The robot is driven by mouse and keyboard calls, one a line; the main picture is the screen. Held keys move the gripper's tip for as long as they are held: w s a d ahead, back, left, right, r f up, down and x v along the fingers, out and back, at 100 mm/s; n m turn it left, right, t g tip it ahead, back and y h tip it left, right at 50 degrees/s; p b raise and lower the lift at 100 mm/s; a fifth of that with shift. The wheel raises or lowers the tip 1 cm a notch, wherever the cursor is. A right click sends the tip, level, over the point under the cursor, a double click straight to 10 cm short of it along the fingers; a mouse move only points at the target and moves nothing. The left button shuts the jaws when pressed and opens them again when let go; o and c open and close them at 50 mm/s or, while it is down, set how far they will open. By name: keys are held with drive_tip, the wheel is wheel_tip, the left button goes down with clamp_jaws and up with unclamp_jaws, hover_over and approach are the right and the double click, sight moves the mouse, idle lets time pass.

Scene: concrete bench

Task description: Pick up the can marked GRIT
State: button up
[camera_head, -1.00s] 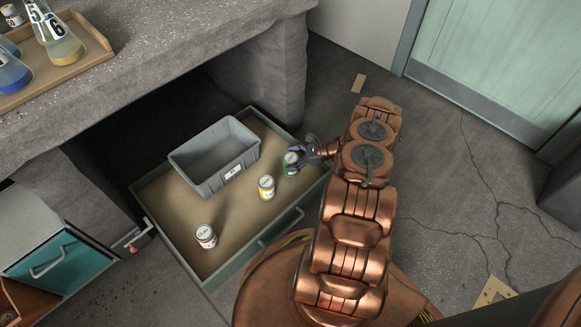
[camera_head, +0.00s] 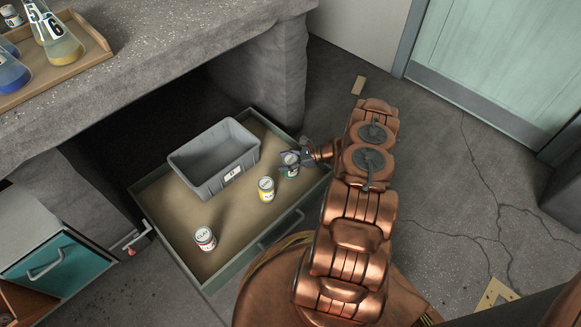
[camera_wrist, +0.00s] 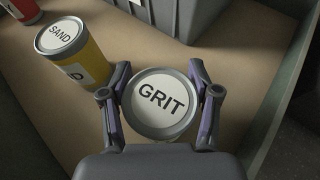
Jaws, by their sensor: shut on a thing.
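The GRIT can (camera_wrist: 161,101) has a white lid with dark lettering and stands between my gripper's fingers in the wrist view. In the head view the GRIT can (camera_head: 291,160) is at the right end of the open drawer (camera_head: 220,262). My gripper (camera_head: 290,166) is shut on it, with one finger on each side; it also shows in the wrist view (camera_wrist: 160,108). The can looks upright. The lower part of the can is hidden by the fingers, and I cannot tell if it touches the drawer floor.
A yellow SAND can (camera_head: 266,190) stands close to the left of the GRIT can. A red CLAY can (camera_head: 204,238) stands farther left. A grey bin (camera_head: 232,173) sits at the drawer's back, under the stone bench (camera_head: 190,45). Drawer floor between the cans is clear.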

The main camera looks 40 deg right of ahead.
drive_tip(key=c, duration=0.6)
